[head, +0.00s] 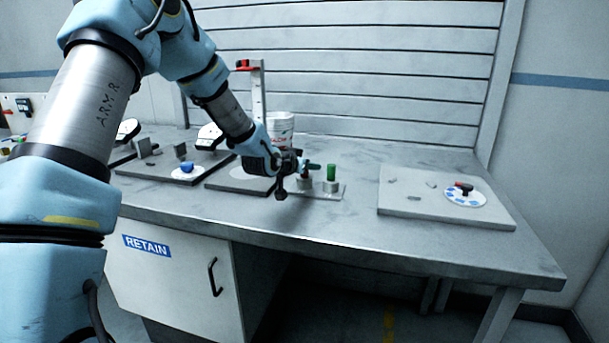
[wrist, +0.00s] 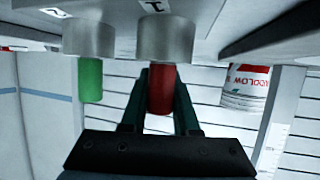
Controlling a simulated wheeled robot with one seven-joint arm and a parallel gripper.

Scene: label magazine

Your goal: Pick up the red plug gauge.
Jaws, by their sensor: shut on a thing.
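The red plug gauge (wrist: 160,90) is seen in the wrist view, which appears upside down. It is upright, with its end at a grey metal collar (wrist: 166,38) by the label "1". My gripper (wrist: 160,82) is shut on it, with one dark green finger on each side. In the head view my gripper (head: 312,167) is over the small plate, just above the left collar (head: 305,184), and hides the red gauge. Whether the gauge's lower end is inside the collar cannot be told.
A green plug gauge (head: 331,172) stands in the neighbouring collar, close on the right. A white tub (head: 281,125) and an upright stand (head: 259,95) are behind my gripper. A grey board (head: 400,205) lies to the right, with bare bench between.

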